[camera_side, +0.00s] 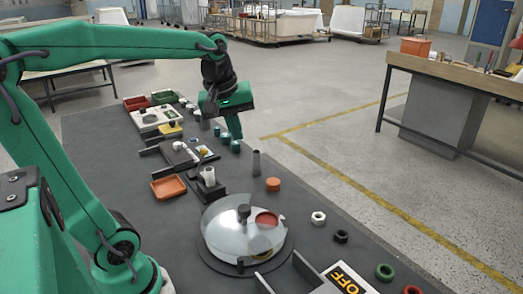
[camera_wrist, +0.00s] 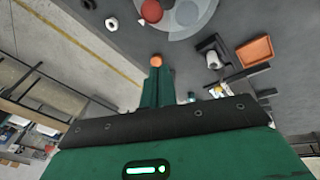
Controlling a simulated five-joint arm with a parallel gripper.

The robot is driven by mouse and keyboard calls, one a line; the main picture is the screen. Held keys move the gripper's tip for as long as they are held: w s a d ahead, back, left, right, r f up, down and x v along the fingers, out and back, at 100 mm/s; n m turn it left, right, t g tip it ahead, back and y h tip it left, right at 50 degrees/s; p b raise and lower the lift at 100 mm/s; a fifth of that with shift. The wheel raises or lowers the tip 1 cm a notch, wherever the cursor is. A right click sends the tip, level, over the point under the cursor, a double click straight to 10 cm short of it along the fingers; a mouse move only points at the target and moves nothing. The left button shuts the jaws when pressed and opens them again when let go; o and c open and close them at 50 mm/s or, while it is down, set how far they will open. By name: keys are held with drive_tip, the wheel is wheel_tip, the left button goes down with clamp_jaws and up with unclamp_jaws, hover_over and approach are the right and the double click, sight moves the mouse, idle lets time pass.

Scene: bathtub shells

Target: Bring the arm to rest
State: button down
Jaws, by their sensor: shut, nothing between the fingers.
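My gripper (camera_side: 235,135) is raised over the far half of the dark worktop (camera_side: 335,262), fingers pointing down. It is shut and empty. The arm is bent, with its forearm stretched across the upper left of the side view. In the wrist view my gripper (camera_wrist: 156,65) shows its green fingers together. An orange round piece (camera_side: 273,184) stands on the worktop; in the wrist view the orange piece (camera_wrist: 155,60) appears just past the fingertips, apart from them as seen from the side.
A shiny round dome (camera_side: 222,240) sits at the near middle. A white nut (camera_side: 318,218) and a green ring (camera_side: 385,272) lie right. A bench (camera_side: 455,75) stands beyond open floor.

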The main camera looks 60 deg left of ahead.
drive_tip(key=s+d+f+m+t, duration=0.2)
drive_tip(key=s+d+f+m, duration=0.2)
drive_tip(key=s+d+m, duration=0.3)
drive_tip(key=s+m, duration=0.2)
drive_tip(key=m, duration=0.3)
drive_tip(key=shift+d+f+h, duration=0.25)
drive_tip(key=shift+d+h, duration=0.1)
drive_tip(key=shift+h, duration=0.05)
drive_tip(key=shift+s, duration=0.1)
